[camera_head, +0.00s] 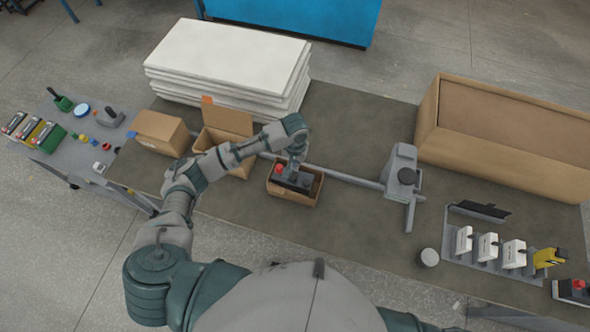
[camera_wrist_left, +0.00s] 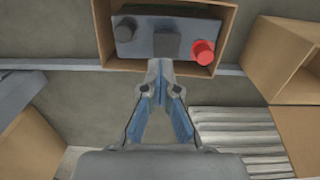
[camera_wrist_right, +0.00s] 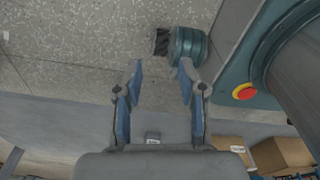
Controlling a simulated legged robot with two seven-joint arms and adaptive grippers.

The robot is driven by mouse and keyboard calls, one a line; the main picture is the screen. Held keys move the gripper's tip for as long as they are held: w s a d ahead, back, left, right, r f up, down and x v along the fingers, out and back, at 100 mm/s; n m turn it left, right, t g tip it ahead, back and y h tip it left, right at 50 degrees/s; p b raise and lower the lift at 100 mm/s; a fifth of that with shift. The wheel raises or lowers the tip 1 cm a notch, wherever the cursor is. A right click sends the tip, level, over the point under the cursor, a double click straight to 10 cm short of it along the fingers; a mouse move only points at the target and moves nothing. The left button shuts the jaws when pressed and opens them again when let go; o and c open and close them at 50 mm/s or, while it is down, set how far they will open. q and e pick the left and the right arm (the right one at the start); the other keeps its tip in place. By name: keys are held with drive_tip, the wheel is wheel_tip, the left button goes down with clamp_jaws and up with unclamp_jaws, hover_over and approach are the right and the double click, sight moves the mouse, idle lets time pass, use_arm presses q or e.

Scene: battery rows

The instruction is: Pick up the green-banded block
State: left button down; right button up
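The green-banded block (camera_head: 48,137) stands at the near end of a short row on the left side table. Red-banded (camera_head: 15,123) and yellow-banded (camera_head: 31,130) blocks stand beside it. My left gripper (camera_head: 295,168) is far to its right, over a small open carton. In the left wrist view its fingers (camera_wrist_left: 160,66) are shut together, tips beside the dark middle handle of a grey block (camera_wrist_left: 143,42) with a red cap; I see nothing between them. My right gripper (camera_wrist_right: 161,68) is open and empty over the floor in the right wrist view.
The small carton (camera_head: 314,192) holds the red-capped block. Cartons (camera_head: 160,131) and white stacked boards (camera_head: 230,55) stand at the back left. A large carton (camera_head: 430,105), a grey fixture (camera_head: 402,165) and a rack of pale blocks (camera_head: 488,247) occupy the right.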

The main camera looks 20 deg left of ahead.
use_arm(q)
wheel_tip(320, 180, up, 12)
drive_tip(key=shift+c, duration=1.9)
unclamp_jaws()
drive_tip(key=shift+s+d, duration=0.1)
drive_tip(key=shift+d, duration=0.1)
use_arm(e)
drive_tip(key=shift+s+d, duration=0.15)
drive_tip(key=shift+d, duration=0.55)
use_arm(q)
drive_tip(key=shift+r, duration=0.15)
use_arm(e)
drive_tip(key=shift+d, duration=0.15)
